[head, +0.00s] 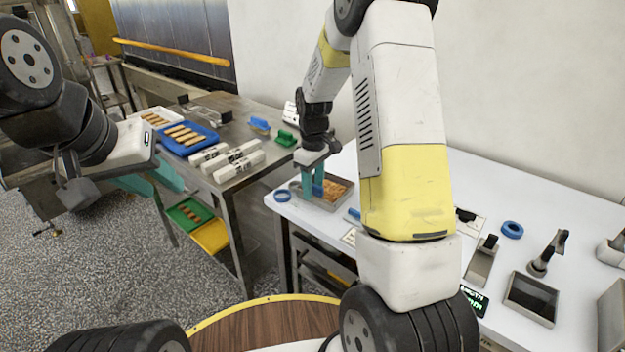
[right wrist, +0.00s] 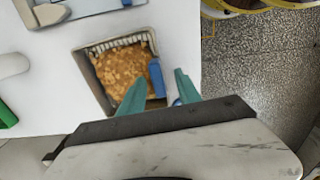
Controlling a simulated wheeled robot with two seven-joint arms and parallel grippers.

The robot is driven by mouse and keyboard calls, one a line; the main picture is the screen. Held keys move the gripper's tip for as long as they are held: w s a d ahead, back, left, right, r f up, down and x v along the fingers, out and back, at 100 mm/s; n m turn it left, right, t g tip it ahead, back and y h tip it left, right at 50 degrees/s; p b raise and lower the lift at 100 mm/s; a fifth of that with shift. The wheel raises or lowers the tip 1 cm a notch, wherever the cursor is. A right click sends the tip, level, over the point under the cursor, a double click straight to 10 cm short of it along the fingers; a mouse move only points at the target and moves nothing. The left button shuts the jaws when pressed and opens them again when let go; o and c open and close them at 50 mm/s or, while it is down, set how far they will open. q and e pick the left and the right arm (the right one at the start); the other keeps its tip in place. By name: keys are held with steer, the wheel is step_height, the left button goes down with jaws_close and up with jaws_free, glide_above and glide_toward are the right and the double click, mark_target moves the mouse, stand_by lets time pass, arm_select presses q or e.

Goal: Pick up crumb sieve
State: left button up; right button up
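The crumb sieve, as I take it, is a square grey tray (head: 348,183) full of orange-brown crumbs at the left end of the white table. It also shows in the right wrist view (right wrist: 88,74), with a blue grip (right wrist: 157,78) on its wall. My right gripper (head: 313,188) reaches down at the sieve. In the right wrist view its teal fingers (right wrist: 160,85) stand apart on either side of the blue grip, with gaps showing. Their exact height is unclear. My left gripper (head: 150,181) is open and empty, left of the steel table.
The steel table (head: 228,120) holds a blue tray (head: 205,131) of bars and several white boxes. Green (head: 178,222) and yellow (head: 208,238) trays sit lower. Scrapers and a dark tray (head: 530,298) lie at the right.

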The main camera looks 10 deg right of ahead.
jaws_close()
steer(key=shift+r, duration=0.2)
